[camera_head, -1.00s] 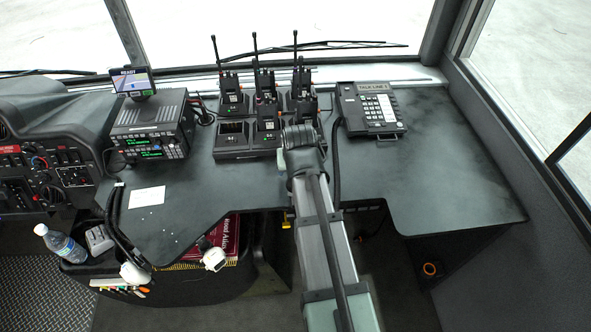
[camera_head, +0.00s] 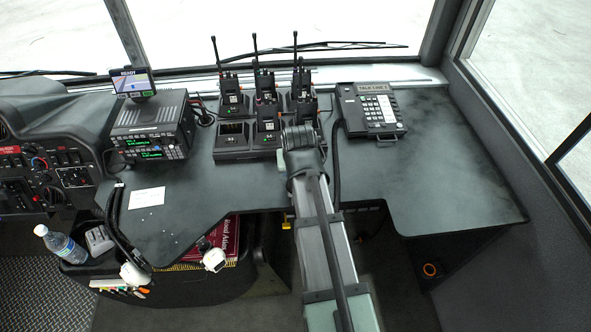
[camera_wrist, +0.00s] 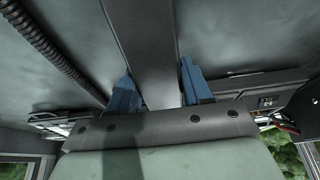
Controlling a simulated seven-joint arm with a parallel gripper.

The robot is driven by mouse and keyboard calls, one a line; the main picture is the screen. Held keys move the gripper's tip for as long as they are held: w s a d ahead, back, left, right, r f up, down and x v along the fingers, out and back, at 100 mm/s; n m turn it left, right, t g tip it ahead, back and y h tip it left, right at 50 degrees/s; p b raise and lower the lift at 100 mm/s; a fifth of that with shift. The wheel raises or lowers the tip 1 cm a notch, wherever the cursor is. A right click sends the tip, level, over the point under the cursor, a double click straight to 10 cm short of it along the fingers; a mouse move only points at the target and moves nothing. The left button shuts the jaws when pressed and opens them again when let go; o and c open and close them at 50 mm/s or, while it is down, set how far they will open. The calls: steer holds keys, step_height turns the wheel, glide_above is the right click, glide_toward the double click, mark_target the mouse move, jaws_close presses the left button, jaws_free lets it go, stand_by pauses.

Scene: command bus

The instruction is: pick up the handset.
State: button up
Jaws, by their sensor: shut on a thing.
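In the wrist view, my gripper (camera_wrist: 157,72) has its two blue fingers on either side of a long, smooth dark grey bar, which I take to be the handset (camera_wrist: 145,35). The gripper is shut on it. The bar runs from the top edge down to the gripper's body, where its lower end is hidden. A ribbed dark cord (camera_wrist: 52,48) runs to its left. In the head view, my arm hides the fingers and whatever they hold. The black desk phone (camera_head: 371,112) with a keypad sits on the counter, right of my arm.
Several radios with antennas (camera_head: 267,112) stand in a charger just behind my arm's end. A radio console (camera_head: 152,130) with a small screen is farther left. A black cable (camera_head: 337,165) hangs beside my arm. The counter's right part (camera_head: 450,180) is clear.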

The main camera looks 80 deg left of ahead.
step_height(320, 180, up, 9)
steer(key=shift+f, duration=0.2)
steer(key=shift+r, duration=0.35)
steer(key=shift+w+r, duration=0.2)
steer(key=shift+w, duration=0.05)
steer(key=w+a+m, duration=0.1)
steer(key=w+a, duration=0.4)
steer(key=w, duration=0.3)
steer(key=w+a+m, duration=0.1)
steer(key=w+a, duration=0.5)
steer(key=w, duration=0.2)
steer(key=w+a+r+n, duration=0.1)
steer(key=w+a, duration=0.1)
steer(key=a, duration=0.5)
steer(key=w+a+n, duration=0.1)
steer(key=w+a, duration=0.2)
steer(key=a, duration=0.4)
steer(key=shift+a+r, duration=0.2)
steer(key=shift+r, duration=0.2)
steer(key=shift+f, duration=0.15)
